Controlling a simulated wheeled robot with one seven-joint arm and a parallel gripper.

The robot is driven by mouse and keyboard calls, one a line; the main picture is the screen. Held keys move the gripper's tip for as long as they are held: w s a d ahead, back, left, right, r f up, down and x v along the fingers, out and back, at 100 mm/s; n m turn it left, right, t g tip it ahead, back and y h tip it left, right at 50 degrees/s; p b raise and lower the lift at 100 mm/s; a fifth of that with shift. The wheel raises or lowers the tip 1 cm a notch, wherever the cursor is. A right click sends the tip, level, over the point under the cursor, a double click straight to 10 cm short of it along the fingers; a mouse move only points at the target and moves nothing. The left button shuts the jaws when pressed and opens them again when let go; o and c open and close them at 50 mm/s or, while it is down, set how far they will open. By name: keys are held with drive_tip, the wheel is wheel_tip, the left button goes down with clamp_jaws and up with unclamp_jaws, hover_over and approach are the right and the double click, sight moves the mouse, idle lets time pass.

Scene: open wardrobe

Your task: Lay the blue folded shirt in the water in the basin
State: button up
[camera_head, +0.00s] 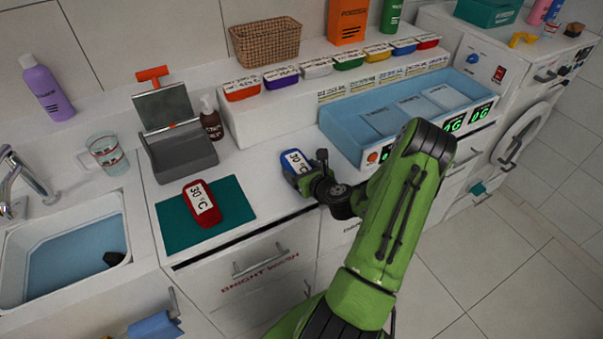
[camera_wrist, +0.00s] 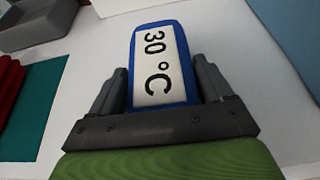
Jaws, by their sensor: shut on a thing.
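The blue folded shirt (camera_head: 296,162) has a white label reading 30 °C. My gripper (camera_head: 305,176) is shut on it, above or on the white counter right of the green mat. In the wrist view the blue shirt (camera_wrist: 161,62) sits between the two fingers of my gripper (camera_wrist: 162,92). I cannot tell whether the shirt touches the counter. The basin (camera_head: 125,215) is at the lower left, with blue water (camera_head: 75,257) in it. A dark object (camera_head: 114,259) lies at the water's right side.
A red folded shirt (camera_head: 203,203) lies on the green mat (camera_head: 176,232), between my gripper and the basin. A grey open box (camera_head: 182,150), a glass (camera_head: 107,154) and a brown bottle (camera_head: 211,122) stand behind. A faucet (camera_head: 25,175) rises at the basin's left.

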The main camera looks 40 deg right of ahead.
drive_tip(key=shift+r, duration=0.1)
drive_tip(key=o, duration=1)
drive_tip(key=shift+r, duration=0.15)
drive_tip(key=p+v, duration=0.8)
drive_tip(key=v, duration=0.4)
drive_tip(key=shift+p, duration=0.35)
